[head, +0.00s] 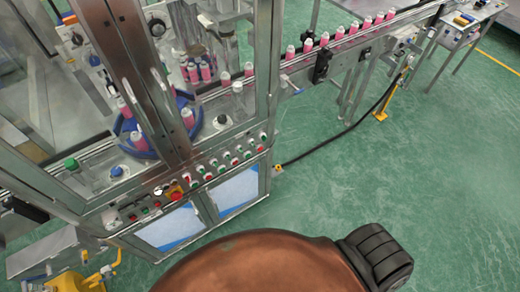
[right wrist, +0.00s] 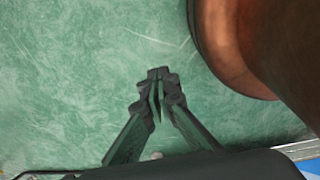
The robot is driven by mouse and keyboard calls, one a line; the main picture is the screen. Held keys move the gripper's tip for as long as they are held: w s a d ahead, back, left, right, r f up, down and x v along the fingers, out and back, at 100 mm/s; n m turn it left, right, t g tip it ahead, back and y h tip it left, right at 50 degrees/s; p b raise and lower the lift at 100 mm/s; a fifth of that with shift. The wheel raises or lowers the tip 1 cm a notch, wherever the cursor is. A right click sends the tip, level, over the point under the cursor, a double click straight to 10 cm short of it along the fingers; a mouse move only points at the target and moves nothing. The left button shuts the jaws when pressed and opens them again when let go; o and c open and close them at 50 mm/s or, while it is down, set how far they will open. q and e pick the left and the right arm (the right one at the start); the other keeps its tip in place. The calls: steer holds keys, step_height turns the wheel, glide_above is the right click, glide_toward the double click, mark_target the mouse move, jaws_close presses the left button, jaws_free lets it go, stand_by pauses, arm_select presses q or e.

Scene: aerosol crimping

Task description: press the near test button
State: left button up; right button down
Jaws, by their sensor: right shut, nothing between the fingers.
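A control panel (head: 215,174) runs along the front edge of the glazed machine in the head view. It carries rows of small red, green and pale buttons and a larger red-and-yellow emergency stop (head: 174,192). The labels are too small to read, so I cannot tell which one is the near test button. My right gripper (right wrist: 158,76) shows in the right wrist view, shut and empty over the green floor, with no button near its tips there. It cannot be made out in the head view. My left gripper is not in view.
Pink bottles (head: 308,45) stand in a row on the conveyor (head: 350,42) at the top, and others stand inside the machine. A black cable (head: 335,135) crosses the green floor (head: 430,170). The floor right of the machine is mostly clear. Yellow equipment (head: 75,282) stands at lower left.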

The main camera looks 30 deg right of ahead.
mark_target(260, 149)
steer(key=w+r+n+t, duration=0.1)
steer(key=w+r+n, duration=0.4)
steer(key=w, duration=0.4)
steer(key=w+r+n+t+h+p, duration=0.15)
steer(key=w+r+n, duration=0.3)
steer(key=w, duration=0.55)
steer(key=w+r+n+t, duration=0.2)
steer(key=w+r+n, duration=0.3)
steer(key=w, duration=0.4)
steer(key=w+d+r+n+t+h, duration=0.1)
steer(key=w+r+n, duration=0.4)
steer(key=r, duration=0.4)
steer(key=w+d+r+n+t+h+p, duration=0.1)
steer(key=w+r+n, duration=0.4)
steer(key=w+r, duration=0.3)
steer(key=w+d+r+n+t+h, duration=0.1)
steer(key=w+r+n, duration=0.4)
steer(key=r, duration=0.6)
steer(key=shift+w+t, duration=0.55)
steer(key=shift+w, duration=0.3)
steer(key=shift+r, duration=0.1)
steer(key=w+b, duration=0.3)
steer(key=w, duration=0.5)
steer(key=shift+w+a, duration=0.35)
steer(key=shift+w, duration=0.05)
